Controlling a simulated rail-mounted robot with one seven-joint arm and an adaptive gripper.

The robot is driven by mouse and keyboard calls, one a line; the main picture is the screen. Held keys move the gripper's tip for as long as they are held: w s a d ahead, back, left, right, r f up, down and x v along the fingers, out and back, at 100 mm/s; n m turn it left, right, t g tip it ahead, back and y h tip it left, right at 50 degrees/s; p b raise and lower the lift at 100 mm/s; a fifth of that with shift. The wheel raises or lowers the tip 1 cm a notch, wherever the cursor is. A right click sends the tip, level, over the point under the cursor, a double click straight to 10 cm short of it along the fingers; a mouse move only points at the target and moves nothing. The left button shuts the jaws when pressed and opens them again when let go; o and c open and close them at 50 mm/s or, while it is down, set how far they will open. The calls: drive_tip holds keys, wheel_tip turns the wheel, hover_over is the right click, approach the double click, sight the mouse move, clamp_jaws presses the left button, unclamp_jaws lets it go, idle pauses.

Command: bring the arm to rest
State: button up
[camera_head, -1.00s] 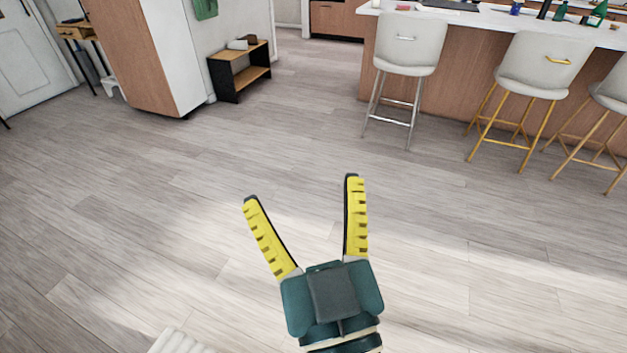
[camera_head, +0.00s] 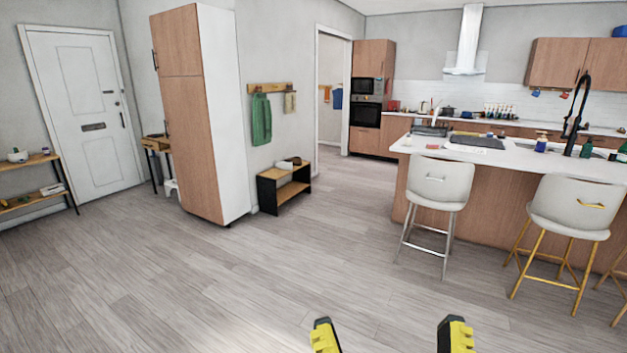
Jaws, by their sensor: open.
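My gripper (camera_head: 390,338) shows at the bottom edge of the head view, right of the middle. Only its two yellow and black fingertips are in view. They stand wide apart, with bare floor seen between them, so it is open and empty. The rest of the gripper and my arm are hidden below the picture's edge. The fingertips touch nothing that I can see.
The wooden floor (camera_head: 270,290) ahead is clear. A kitchen island (camera_head: 480,205) stands at the right, with a white stool (camera_head: 440,185) and another stool (camera_head: 575,207) before it. A tall cabinet (camera_head: 197,120), a low bench (camera_head: 283,188) and a white door (camera_head: 80,110) stand farther left.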

wheel_tip(320, 180, up, 40)
drive_tip(key=p, duration=3.6)
drive_tip(key=shift+p, duration=0.35)
drive_tip(key=shift+r, duration=0.1)
